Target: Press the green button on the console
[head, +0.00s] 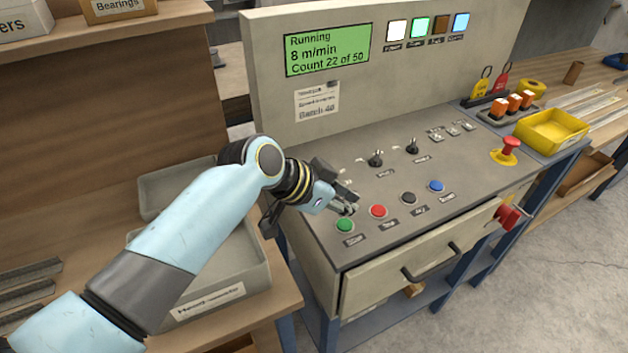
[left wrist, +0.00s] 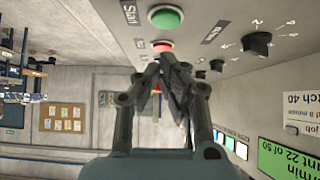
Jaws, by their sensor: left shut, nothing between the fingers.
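The green button (head: 345,225) sits at the front left of the console's (head: 400,235) sloping top, left of a red button (head: 378,211). My left gripper (head: 350,210) is shut and empty, with its fingertips close behind the green button. In the left wrist view the green button (left wrist: 166,18) shows uncovered beyond the shut fingertips (left wrist: 164,58), beside a "Start" label. The tips there overlap the view of the red button (left wrist: 162,47). I cannot tell whether they touch the panel. My right gripper is not in view.
A black button (head: 409,198) and a blue button (head: 436,186) continue the row. Black selector knobs (head: 376,158) stand behind it. A red mushroom button (head: 510,145) and a yellow tray (head: 551,131) are at the right. The display (head: 327,50) reads Running, count 22 of 50.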

